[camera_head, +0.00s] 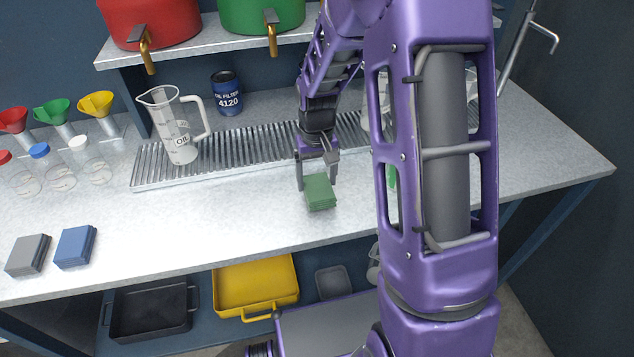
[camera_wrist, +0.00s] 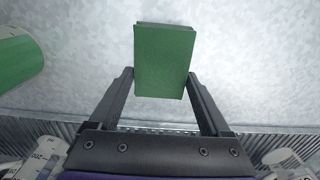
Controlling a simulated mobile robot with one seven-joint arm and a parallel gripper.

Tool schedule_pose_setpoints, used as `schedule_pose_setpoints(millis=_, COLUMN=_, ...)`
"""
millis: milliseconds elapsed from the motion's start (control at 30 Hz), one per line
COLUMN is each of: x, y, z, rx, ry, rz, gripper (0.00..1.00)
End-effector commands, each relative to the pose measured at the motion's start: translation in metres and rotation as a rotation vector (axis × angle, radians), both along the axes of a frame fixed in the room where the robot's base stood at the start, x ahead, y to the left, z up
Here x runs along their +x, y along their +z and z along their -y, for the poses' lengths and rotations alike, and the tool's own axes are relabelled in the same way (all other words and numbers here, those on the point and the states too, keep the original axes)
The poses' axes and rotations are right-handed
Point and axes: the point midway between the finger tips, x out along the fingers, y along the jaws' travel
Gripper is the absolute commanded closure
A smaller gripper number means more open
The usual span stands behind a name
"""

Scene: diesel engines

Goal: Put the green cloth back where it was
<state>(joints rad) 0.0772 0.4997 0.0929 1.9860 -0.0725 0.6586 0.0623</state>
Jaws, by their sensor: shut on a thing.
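The green cloth (camera_head: 320,192) is a small folded stack. In the head view it is at the tips of my gripper (camera_head: 316,183), over the front middle of the grey worktop. In the wrist view the green cloth (camera_wrist: 163,60) sits between the two fingertips of my gripper (camera_wrist: 161,78), which is shut on it. I cannot tell whether the cloth touches the worktop or hangs just above it. A grey folded cloth (camera_head: 28,254) and a blue folded cloth (camera_head: 75,247) lie side by side at the worktop's front left.
A metal drain grate (camera_head: 225,157) runs behind my gripper, with a clear oil jug (camera_head: 180,125) on it. A blue oil filter can (camera_head: 226,92) stands behind. My arm hides part of the right side. The worktop (camera_head: 180,222) between the blue cloth and my gripper is clear.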

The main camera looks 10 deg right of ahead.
Motion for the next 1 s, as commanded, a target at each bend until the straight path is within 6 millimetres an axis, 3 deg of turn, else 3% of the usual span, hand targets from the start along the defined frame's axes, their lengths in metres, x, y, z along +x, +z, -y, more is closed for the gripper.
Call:
schedule_pose_setpoints(millis=100, x=-0.001, y=-0.015, z=0.000, rx=0.000, ry=0.000, rz=-0.002, gripper=0.71)
schedule_pose_setpoints(millis=467, x=0.000, y=-0.019, z=0.000, rx=0.000, ry=0.000, rz=0.000, gripper=0.71)
schedule_pose_setpoints(millis=500, x=0.000, y=-0.018, z=0.000, rx=0.000, ry=0.000, rz=0.000, gripper=0.11)
schedule_pose_setpoints(millis=567, x=0.000, y=-0.017, z=0.000, rx=0.000, ry=0.000, rz=0.000, gripper=0.01)
schedule_pose_setpoints(millis=833, x=0.000, y=-0.015, z=0.000, rx=0.000, ry=0.000, rz=0.000, gripper=0.00)
schedule_pose_setpoints(millis=1000, x=0.001, y=0.003, z=0.000, rx=-0.001, ry=0.000, rz=0.004, gripper=0.00)
